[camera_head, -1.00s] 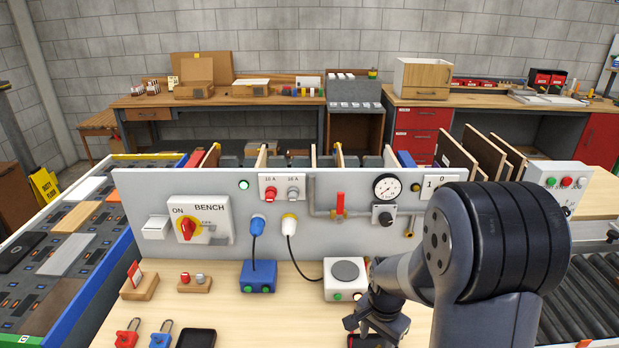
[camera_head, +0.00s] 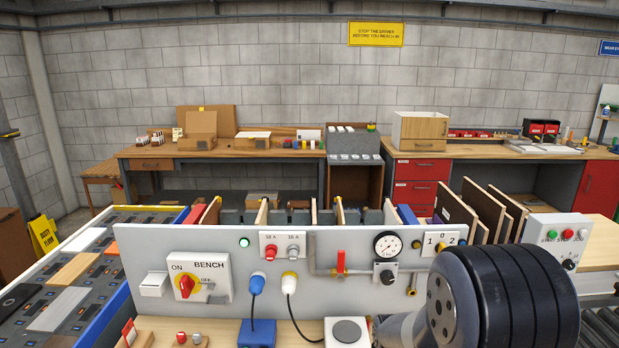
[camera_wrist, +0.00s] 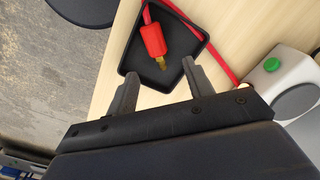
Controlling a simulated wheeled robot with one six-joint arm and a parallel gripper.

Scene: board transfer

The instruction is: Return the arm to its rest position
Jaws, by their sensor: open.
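My gripper (camera_wrist: 160,68) shows in the wrist view with its two grey fingers apart and nothing between them. It is above a small black tray (camera_wrist: 184,93) on the light wooden bench top (camera_wrist: 242,22). A red piece with a brass tip (camera_wrist: 153,40) lies in the tray, beyond the fingertips. In the head view my arm fills the lower right, in front of the bench panel. My gripper is below the edge of that view.
The grey panel (camera_head: 215,326) stands upright across the bench, with a BENCH switch (camera_head: 199,277), a gauge (camera_head: 388,245) and cables. Upright boards (camera_head: 480,215) stand behind it. In the wrist view a grey-white box with a green button (camera_wrist: 271,65) is at the right.

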